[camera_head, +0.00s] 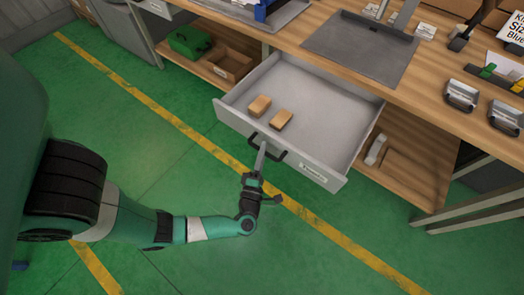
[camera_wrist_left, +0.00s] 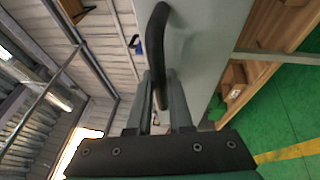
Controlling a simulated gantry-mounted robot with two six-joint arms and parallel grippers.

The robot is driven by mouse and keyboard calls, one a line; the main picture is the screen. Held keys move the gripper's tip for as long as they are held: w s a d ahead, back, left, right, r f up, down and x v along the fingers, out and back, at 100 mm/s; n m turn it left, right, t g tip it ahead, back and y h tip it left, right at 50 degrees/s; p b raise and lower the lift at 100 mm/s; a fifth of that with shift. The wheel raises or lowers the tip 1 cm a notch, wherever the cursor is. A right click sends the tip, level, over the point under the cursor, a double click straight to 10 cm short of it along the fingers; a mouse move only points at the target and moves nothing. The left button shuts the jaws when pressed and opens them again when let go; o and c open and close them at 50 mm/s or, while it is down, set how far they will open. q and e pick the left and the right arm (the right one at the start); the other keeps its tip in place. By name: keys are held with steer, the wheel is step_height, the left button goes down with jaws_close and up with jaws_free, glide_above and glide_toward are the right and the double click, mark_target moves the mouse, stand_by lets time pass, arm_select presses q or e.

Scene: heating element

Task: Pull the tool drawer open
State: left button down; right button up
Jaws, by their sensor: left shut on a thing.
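The tool drawer (camera_head: 338,97) is grey and stands pulled out from under the wooden workbench, with its inside showing in the head view. Two small tan blocks, one of them a left block (camera_head: 259,106) and the other a right block (camera_head: 281,119), lie in it. A black bar handle (camera_head: 268,146) is on its front panel. My left gripper (camera_head: 261,158) is at this handle, shut on it. In the left wrist view the dark handle (camera_wrist_left: 157,45) runs down between the two fingers (camera_wrist_left: 161,100). My right gripper is not in view.
The workbench top (camera_head: 420,95) carries a dark grey mat (camera_head: 362,45) and metal parts at the right. A lower shelf holds a green toolbox (camera_head: 190,40) and an open cardboard box (camera_head: 229,66). The green floor in front of the drawer is clear.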

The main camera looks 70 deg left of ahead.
arm_select(q)
steer(key=shift+a, duration=0.1)
steer(key=c, duration=0.8)
jaws_free()
steer(key=shift+c, duration=0.2)
steer(key=v, duration=1.1)
steer(key=shift+d+p, duration=0.3)
steer(key=shift+d, duration=0.05)
